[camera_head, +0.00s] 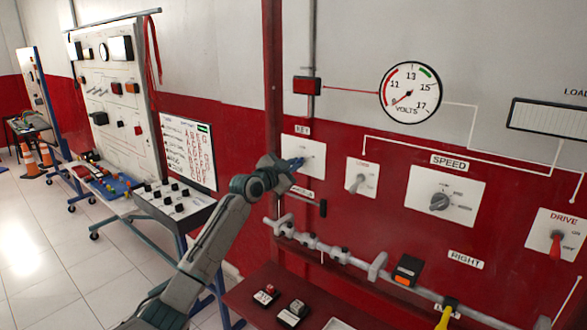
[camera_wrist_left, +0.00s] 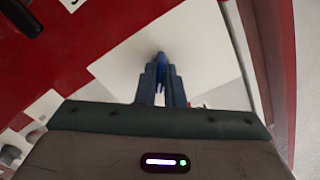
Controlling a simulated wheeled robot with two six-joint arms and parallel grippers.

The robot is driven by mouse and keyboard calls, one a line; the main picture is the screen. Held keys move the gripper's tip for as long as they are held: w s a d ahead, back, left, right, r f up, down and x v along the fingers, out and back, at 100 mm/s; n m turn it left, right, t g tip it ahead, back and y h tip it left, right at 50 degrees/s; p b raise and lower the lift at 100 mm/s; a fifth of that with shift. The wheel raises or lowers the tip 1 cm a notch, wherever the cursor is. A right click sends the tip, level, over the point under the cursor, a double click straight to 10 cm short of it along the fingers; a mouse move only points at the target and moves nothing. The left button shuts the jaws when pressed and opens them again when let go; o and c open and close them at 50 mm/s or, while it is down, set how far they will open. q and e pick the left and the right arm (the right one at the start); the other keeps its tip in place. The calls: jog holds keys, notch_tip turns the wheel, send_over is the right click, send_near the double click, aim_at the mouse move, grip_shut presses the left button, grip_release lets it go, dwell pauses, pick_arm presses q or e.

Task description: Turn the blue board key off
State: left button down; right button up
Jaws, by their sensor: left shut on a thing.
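The blue board key (camera_wrist_left: 160,65) stands out from a white plate (camera_wrist_left: 120,60) in the left wrist view. In the head view the plate (camera_head: 312,155) carries the label KEY (camera_head: 302,130) above it on the red board. My left gripper (camera_head: 298,163) is at the plate, its fingers closed around the key. In the left wrist view the left gripper (camera_wrist_left: 161,85) has its two blue fingers close together with the key between their tips. The fingers hide much of the key, so its turn angle is hard to read. My right gripper is not in view.
Right of the key plate are a small toggle plate (camera_head: 361,180), the SPEED knob (camera_head: 440,201) and the red DRIVE lever (camera_head: 556,245). A volts gauge (camera_head: 410,92) is above. A grey rail (camera_head: 322,247) runs below. A dark red shelf (camera_head: 262,300) juts out underneath.

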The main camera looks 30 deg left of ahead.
pick_arm(q)
jog(key=shift+f+n, duration=0.1)
jog(key=shift+n, duration=3.5)
jog(key=c, duration=1.5)
grip_release()
jog(key=shift+c, duration=0.2)
jog(key=shift+s, duration=0.15)
jog(key=s+b, duration=0.3)
jog(key=s, duration=0.7)
jog(key=shift+s+a+b, duration=0.3)
jog(key=shift+a, duration=0.1)
